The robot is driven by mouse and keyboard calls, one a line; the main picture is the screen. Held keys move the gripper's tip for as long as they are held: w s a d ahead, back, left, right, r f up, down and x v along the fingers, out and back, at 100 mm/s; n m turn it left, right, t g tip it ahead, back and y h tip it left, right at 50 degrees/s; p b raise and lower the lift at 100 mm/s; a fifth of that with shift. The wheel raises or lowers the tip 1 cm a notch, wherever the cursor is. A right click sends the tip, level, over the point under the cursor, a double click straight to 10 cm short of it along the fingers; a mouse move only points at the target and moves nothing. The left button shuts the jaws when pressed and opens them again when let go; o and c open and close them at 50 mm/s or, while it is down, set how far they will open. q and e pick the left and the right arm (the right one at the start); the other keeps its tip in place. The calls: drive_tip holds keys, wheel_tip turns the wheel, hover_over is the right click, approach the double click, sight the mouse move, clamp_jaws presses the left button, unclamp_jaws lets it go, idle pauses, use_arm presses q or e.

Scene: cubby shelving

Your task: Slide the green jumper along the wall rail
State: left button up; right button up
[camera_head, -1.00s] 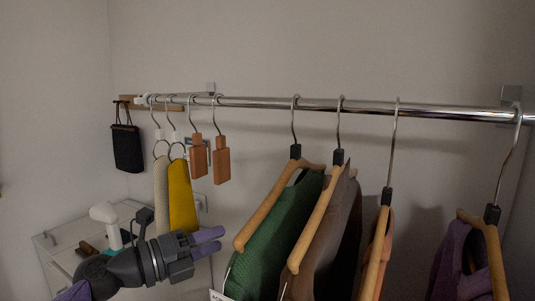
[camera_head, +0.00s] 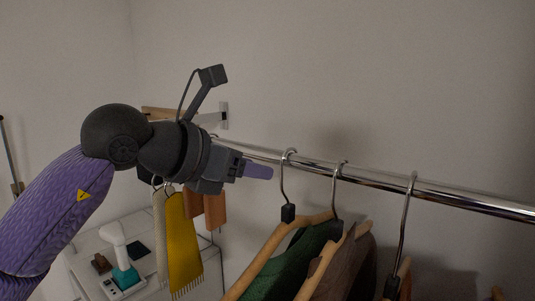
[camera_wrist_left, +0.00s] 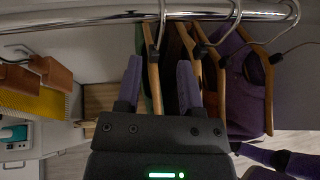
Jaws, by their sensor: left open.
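The green jumper (camera_head: 287,270) hangs on a wooden hanger (camera_head: 262,262) from the chrome wall rail (camera_head: 437,190). The hanger's metal hook sits over the rail. My left gripper (camera_head: 258,171) is open, at about rail height, just left of this hook in the head view. In the left wrist view, the gripper (camera_wrist_left: 160,85) faces the rail (camera_wrist_left: 80,18), with the nearest wooden hanger (camera_wrist_left: 154,78) showing between its two purple fingers. A thin strip of green shows beside that hanger. I cannot tell whether a finger touches it. My right gripper is not in view.
A brown garment (camera_head: 345,265) hangs close right of the jumper, with further hangers beyond. A yellow scarf (camera_head: 183,240) and orange-brown tags (camera_head: 214,209) hang to the left, partly behind my arm. A white cabinet (camera_head: 75,262) stands below left. Some rail between tags and jumper is free.

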sight(281, 175)
use_arm(q)
drive_tip(key=p+x, duration=0.3)
drive_tip(key=x, duration=0.5)
drive_tip(key=shift+w+d+f, duration=0.15)
drive_tip(key=shift+d+f, duration=0.05)
drive_tip(key=shift+d, duration=0.05)
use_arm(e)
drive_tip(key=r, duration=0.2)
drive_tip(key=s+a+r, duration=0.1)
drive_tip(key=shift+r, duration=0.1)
use_arm(q)
drive_tip(key=shift+c, duration=0.2)
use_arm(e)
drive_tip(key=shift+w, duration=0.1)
use_arm(q)
clamp_jaws()
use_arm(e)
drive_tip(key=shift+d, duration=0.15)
